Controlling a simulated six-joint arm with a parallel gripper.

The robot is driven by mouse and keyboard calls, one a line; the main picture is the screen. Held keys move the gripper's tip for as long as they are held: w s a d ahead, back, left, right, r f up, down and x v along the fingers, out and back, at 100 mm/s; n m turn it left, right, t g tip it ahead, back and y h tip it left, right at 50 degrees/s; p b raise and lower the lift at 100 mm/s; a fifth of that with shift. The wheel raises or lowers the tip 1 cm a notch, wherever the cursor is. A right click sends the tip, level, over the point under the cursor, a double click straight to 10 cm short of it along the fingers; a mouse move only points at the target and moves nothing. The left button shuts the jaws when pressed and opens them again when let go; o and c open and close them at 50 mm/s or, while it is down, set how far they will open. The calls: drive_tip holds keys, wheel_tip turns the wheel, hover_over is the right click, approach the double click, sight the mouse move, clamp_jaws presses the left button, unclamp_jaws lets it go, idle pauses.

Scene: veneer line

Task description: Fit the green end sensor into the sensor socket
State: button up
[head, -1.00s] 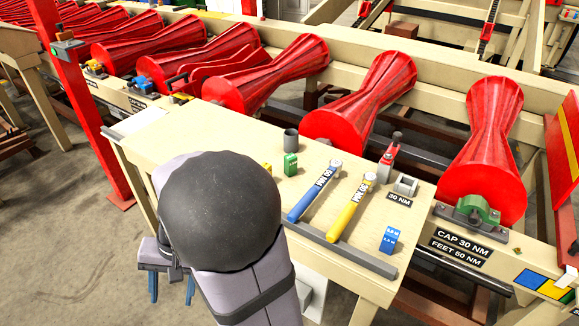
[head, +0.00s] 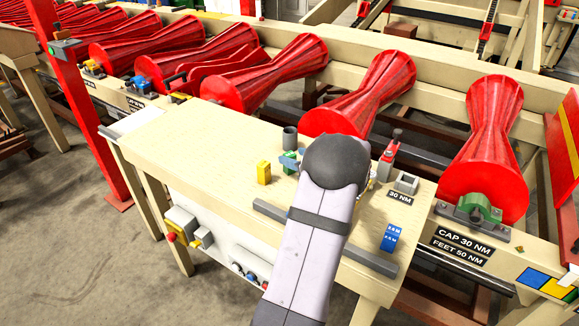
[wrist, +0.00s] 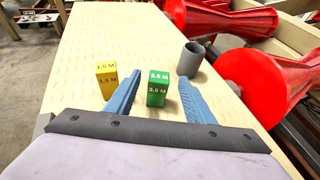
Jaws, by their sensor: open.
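The green end sensor appears to be the green block marked 3.5 M (wrist: 157,91), standing upright on the bench. In the wrist view my gripper (wrist: 161,80) is open, with one blue finger on each side of the block and visible gaps. No grip shows.
A yellow block (wrist: 106,80) stands left of my gripper, and a grey cup (wrist: 191,60) stands behind it to the right. A blue block (head: 390,238) and a red clamp (head: 387,162) are on the right. My arm hides the wrenches. The bench's left part (head: 190,140) is clear.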

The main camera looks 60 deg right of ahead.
sight(284, 154)
drive_tip(key=shift+p+x, duration=0.95)
drive_tip(key=shift+x, duration=0.5)
drive_tip(key=shift+f+p+x, duration=0.25)
drive_tip(key=shift+p+x, duration=0.95)
drive_tip(key=shift+x, duration=1.05)
drive_tip(key=shift+a, duration=0.15)
drive_tip(key=shift+s, duration=0.1)
clamp_jaws()
drive_tip(key=shift+r, duration=0.1)
wheel_tip(284, 154, up, 10)
drive_tip(key=b, duration=0.2)
drive_tip(key=shift+b, duration=0.4)
